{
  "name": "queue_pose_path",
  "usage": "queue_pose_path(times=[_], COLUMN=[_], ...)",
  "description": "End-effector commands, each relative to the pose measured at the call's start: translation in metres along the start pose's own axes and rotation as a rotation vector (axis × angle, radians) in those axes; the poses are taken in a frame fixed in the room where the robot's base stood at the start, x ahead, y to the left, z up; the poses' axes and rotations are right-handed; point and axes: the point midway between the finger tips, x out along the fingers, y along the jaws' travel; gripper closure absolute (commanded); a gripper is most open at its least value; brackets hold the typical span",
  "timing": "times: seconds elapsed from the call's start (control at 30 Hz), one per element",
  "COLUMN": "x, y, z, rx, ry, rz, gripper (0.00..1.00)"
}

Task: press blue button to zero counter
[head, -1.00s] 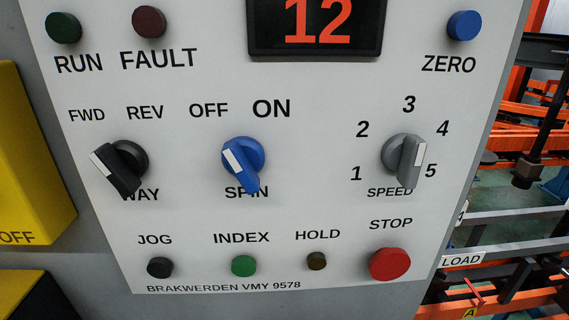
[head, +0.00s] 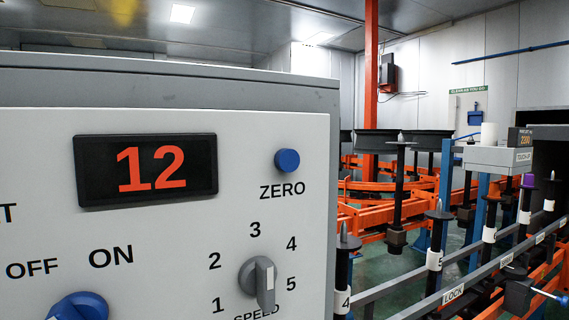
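The blue button (head: 287,161) is a round knob at the upper right of the white control panel (head: 180,240), above the label ZERO. Nothing touches it. The counter (head: 147,169) is a black display left of the button and reads 12 in red digits. My gripper is not in view.
A blue knob (head: 78,307) under ON is cut off at the lower edge. Right of the panel stand black spindles (head: 434,252), grey rails and orange frames (head: 400,209).

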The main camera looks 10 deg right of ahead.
Motion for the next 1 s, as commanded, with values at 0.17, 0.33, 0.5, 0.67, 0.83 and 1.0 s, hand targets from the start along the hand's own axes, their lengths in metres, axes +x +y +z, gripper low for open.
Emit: queue_pose_path(times=[0.17, 0.33, 0.5, 0.67, 0.83, 1.0], x=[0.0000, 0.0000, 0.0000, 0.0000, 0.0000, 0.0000], y=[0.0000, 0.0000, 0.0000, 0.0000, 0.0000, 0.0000], z=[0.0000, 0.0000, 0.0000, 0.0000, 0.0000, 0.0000], rx=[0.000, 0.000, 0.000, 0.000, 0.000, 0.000], ry=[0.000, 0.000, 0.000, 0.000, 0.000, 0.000], rz=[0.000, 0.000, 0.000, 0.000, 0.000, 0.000], gripper=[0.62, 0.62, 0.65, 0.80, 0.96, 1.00])
